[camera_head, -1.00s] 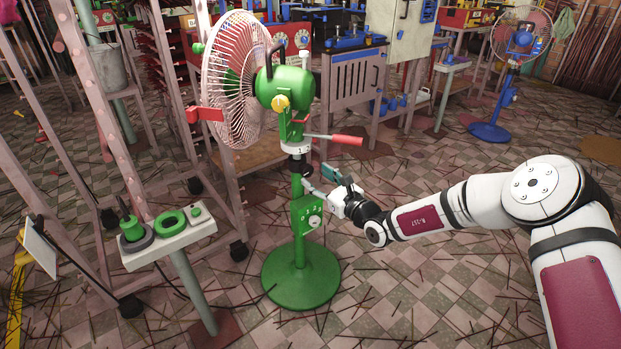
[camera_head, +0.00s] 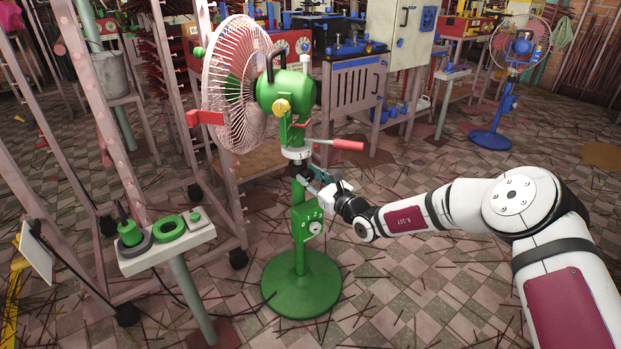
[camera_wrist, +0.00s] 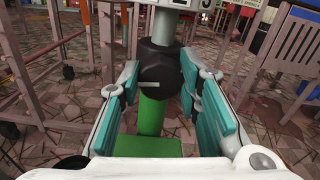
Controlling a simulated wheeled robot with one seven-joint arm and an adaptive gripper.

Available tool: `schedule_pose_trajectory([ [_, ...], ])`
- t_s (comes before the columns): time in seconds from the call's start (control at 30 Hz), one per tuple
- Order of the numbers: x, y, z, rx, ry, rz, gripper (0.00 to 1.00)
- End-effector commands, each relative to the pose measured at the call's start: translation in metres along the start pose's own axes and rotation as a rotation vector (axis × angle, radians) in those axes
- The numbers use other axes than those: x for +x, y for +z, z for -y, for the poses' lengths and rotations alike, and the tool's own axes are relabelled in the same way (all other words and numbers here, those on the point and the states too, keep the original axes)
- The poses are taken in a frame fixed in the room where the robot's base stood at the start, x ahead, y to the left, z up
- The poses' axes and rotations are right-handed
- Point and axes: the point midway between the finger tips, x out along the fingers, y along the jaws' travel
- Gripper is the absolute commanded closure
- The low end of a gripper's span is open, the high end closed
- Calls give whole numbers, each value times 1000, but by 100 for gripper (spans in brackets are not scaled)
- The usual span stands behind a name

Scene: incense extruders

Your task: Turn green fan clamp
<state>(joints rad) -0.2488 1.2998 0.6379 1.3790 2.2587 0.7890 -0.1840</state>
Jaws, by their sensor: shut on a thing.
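The green fan (camera_head: 287,92) stands upright on a round green base (camera_head: 301,284), its pale cage facing left. Its black clamp (camera_head: 297,170) sits on the pole below a white numbered collar (camera_head: 297,153). My gripper (camera_head: 312,178) reaches the clamp from the right. In the wrist view, the black clamp (camera_wrist: 160,66) with a pale bar on its face lies between the teal finger pads of my gripper (camera_wrist: 159,78). The gripper is shut on the clamp; the exact contact is hard to see. The green pole (camera_wrist: 151,115) runs below it.
A red-tipped lever (camera_head: 347,145) sticks out right above my gripper. A green box with a dial (camera_head: 306,222) is on the pole below. A white stand (camera_head: 165,247) with green rings is at the left front. Thin sticks litter the floor. A blue fan (camera_head: 492,138) stands behind.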

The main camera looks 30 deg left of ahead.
Motion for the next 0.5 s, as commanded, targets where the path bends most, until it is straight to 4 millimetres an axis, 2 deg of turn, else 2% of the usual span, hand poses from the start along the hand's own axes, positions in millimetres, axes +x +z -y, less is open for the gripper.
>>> schedule_pose_trajectory([
  [0.27,0,0,0,52,0,-1,97],
  [0.5,0,1,1,203,0,-1,96],
])
